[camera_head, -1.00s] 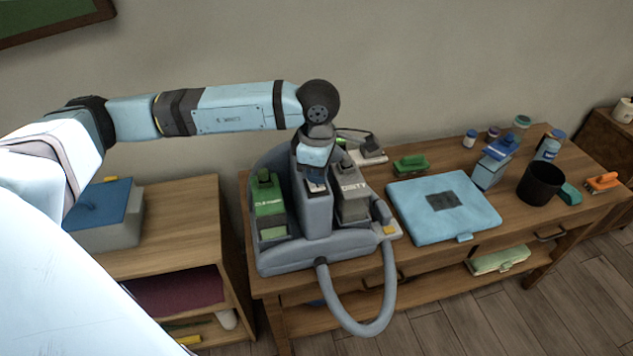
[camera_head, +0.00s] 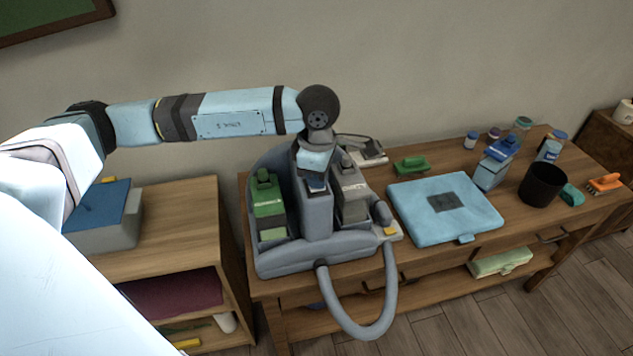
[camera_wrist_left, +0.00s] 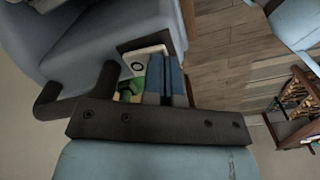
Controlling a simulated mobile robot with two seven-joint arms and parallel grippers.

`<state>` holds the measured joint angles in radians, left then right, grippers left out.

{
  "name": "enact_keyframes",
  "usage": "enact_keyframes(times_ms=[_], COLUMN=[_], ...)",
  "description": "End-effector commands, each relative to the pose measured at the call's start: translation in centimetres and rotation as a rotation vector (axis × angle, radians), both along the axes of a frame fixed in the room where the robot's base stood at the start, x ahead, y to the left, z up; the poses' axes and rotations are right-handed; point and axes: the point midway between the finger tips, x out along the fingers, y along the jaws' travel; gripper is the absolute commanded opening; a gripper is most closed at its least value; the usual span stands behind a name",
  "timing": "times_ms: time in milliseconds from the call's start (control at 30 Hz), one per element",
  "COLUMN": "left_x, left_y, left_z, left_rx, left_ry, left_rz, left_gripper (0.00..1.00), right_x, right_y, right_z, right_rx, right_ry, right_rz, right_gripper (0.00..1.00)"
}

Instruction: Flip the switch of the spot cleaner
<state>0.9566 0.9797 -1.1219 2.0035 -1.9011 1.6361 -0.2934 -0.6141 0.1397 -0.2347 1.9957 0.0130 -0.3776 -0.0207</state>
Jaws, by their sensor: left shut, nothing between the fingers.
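The spot cleaner (camera_head: 282,258) is a grey-blue machine on the wooden table, with a green tank (camera_head: 268,205) on its left and a grey tank (camera_head: 352,196) on its right. My left gripper (camera_head: 317,187) points down at the top of its middle column (camera_head: 318,216). Its fingers are shut and empty; I cannot tell whether they touch the column. In the left wrist view the blue fingers (camera_wrist_left: 166,76) are together beside a white plate with a dark ring (camera_wrist_left: 138,67) on the grey body. I cannot tell whether this plate is the switch. My right gripper is not in view.
A grey hose (camera_head: 388,300) loops over the table's front edge. A light blue case (camera_head: 408,215) lies right of the cleaner, with a green brush (camera_head: 411,165) behind it. A black cup (camera_head: 542,184) and several bottles stand farther right. A lower shelf (camera_head: 190,210) stands left.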

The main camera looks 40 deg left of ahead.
Motion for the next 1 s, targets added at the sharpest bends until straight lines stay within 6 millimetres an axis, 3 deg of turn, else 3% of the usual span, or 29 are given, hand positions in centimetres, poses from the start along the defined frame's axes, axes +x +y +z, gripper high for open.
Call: enact_keyframes(times_ms=[467, 1000], left_x=[0.0, 0.0], left_y=[0.0, 0.0], left_z=[-0.4, 3.7], left_rx=[0.001, 0.000], left_ry=[0.001, 0.000], left_rz=[0.000, 0.000], left_gripper=[0.00, 0.00], right_x=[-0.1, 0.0], right_y=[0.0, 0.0], right_z=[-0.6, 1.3], right_rx=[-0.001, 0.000], right_ry=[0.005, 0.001], right_rz=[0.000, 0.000], right_gripper=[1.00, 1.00])
